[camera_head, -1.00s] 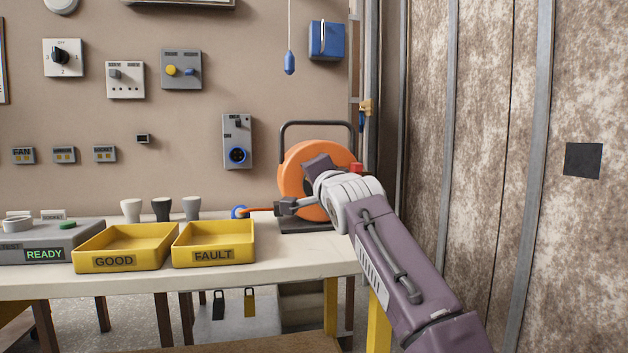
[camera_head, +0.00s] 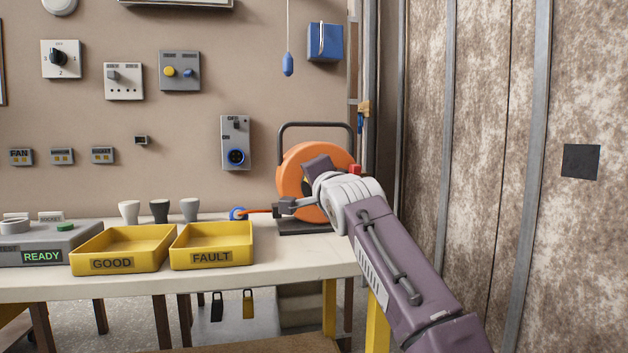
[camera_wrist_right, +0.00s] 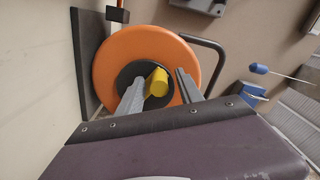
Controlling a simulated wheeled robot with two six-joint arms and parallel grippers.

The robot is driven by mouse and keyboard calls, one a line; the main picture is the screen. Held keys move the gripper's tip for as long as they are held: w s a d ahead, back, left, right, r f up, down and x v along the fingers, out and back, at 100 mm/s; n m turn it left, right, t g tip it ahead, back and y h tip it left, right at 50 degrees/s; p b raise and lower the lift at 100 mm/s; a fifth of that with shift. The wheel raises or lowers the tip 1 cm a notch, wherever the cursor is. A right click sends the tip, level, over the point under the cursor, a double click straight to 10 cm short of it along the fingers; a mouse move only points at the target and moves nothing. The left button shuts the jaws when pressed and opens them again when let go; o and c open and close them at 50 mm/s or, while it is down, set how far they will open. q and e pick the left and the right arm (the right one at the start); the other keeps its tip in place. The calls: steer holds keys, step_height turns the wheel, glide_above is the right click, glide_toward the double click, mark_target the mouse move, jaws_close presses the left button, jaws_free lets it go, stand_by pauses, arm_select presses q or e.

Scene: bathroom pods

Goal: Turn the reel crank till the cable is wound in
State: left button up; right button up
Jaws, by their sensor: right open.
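The orange cable reel (camera_head: 300,160) stands upright on the right end of the bench, with a dark hub and a black frame handle. It also shows in the right wrist view (camera_wrist_right: 107,60). A yellow crank knob (camera_wrist_right: 157,82) sticks out from the hub. My right gripper (camera_wrist_right: 160,88) is open in front of the reel, with the yellow knob between its fingers; contact cannot be told. In the head view my right arm hides much of the reel and the crank. An orange cable (camera_head: 257,211) with a blue plug (camera_head: 238,213) lies left of the reel. My left gripper is not in view.
Yellow trays marked GOOD (camera_head: 112,263) and FAULT (camera_head: 211,257) stand on the bench (camera_head: 300,254) left of the reel. A grey tester (camera_head: 48,245) reads READY. A socket box (camera_head: 236,142) is on the wall behind. A rough panelled wall (camera_head: 500,150) stands to the right.

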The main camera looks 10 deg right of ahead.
steer(key=shift+s, duration=0.4)
steer(key=s+b, duration=0.1)
steer(key=s, duration=0.7)
steer(key=shift+d+b, duration=0.15)
steer(key=shift+b, duration=0.2)
steer(key=shift+s, duration=0.1)
